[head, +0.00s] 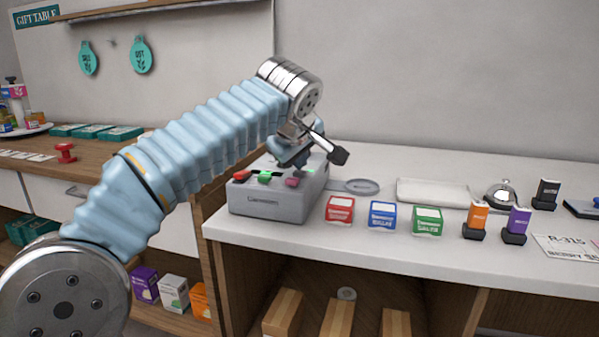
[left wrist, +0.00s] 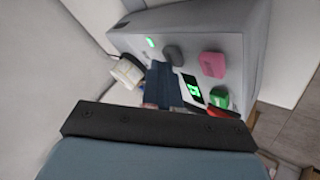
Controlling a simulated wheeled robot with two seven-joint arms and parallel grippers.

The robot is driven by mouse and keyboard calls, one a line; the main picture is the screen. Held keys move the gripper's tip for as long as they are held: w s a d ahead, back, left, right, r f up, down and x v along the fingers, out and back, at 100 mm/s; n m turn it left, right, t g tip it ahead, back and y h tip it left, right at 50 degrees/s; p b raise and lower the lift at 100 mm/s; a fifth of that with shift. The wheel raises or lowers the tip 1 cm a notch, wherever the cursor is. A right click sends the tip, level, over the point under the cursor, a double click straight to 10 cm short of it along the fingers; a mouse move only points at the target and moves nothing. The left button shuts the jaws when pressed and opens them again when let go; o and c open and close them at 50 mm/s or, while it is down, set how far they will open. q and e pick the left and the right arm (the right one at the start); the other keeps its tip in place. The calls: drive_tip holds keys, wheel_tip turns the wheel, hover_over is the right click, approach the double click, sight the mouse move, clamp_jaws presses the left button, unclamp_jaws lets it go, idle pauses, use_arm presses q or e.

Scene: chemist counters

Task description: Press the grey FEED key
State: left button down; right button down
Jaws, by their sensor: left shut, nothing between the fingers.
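A grey box-shaped machine (head: 268,205) stands at the left end of the white counter, with coloured keys on its top. In the left wrist view, the grey key (left wrist: 172,54) sits beside a pink key (left wrist: 213,65); a green key (left wrist: 219,97) and a red key (left wrist: 217,112) are nearer. In the head view my arm hides the grey key. My left gripper (head: 298,162) is shut and empty, low over the machine's top. Its dark fingers (left wrist: 160,84) point toward the grey key; I cannot tell whether they touch the machine. My right gripper is not in view.
Red (head: 339,209), blue (head: 382,215) and green (head: 427,220) boxes stand right of the machine. A grey oval dish (head: 361,186) and a pale tray (head: 440,192) lie behind them. A bell (head: 500,193) and stamp-like items are farther right. A lit display (left wrist: 192,90) is on the machine.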

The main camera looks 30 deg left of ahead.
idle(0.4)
use_arm(q)
drive_tip(key=shift+r+p, duration=0.7)
drive_tip(key=shift+r, duration=0.05)
wheel_tip(320, 180, up, 3)
drive_tip(key=shift+f+p, duration=0.2)
drive_tip(key=shift+p, duration=0.95)
wheel_tip(320, 180, up, 2)
drive_tip(key=shift+r+p, duration=0.2)
drive_tip(key=shift+p, duration=0.1)
